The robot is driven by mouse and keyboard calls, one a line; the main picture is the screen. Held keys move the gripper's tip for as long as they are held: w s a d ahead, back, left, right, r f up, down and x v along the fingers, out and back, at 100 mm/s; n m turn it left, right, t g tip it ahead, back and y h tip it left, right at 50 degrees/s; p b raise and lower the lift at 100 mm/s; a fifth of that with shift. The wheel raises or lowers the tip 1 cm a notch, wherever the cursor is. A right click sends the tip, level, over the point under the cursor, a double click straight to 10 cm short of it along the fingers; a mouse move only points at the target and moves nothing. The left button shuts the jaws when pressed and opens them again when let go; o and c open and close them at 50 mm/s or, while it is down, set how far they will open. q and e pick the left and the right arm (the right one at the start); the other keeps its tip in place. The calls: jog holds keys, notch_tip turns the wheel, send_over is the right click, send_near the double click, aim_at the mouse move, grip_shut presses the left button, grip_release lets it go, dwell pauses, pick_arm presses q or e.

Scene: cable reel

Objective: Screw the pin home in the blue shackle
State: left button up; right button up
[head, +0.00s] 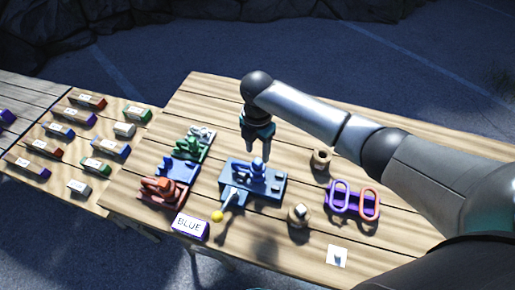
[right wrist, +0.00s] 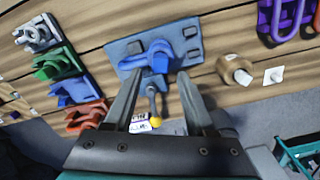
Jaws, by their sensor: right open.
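The blue shackle (head: 257,172) stands on a blue plate (head: 275,191) in the middle of the wooden table. It also shows in the right wrist view (right wrist: 160,57) at upper centre. A blue-grey rod (head: 230,198) with a yellow ball (head: 217,216) at its end reaches from the plate toward the table's front edge. The rod shows between my fingers in the right wrist view (right wrist: 152,96). Whether it is the pin, and how deep any thread sits, I cannot tell. My right gripper (head: 258,158) is open and empty, pointing down above the shackle. My left gripper is not in view.
A "BLUE" label block (head: 190,226) stands at the front edge. Red (head: 160,191), blue (head: 180,168), green (head: 191,149) and white (head: 201,134) pieces line the left side. Wooden pieces (head: 299,214) and a purple holder with links (head: 352,202) stand to the right.

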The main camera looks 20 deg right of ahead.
aim_at(258, 161)
jog(key=shift+n, duration=0.3)
jog(key=shift+f, duration=0.15)
jog(key=shift+f+b, duration=1.5)
jog(key=shift+f, duration=0.75)
grip_shut()
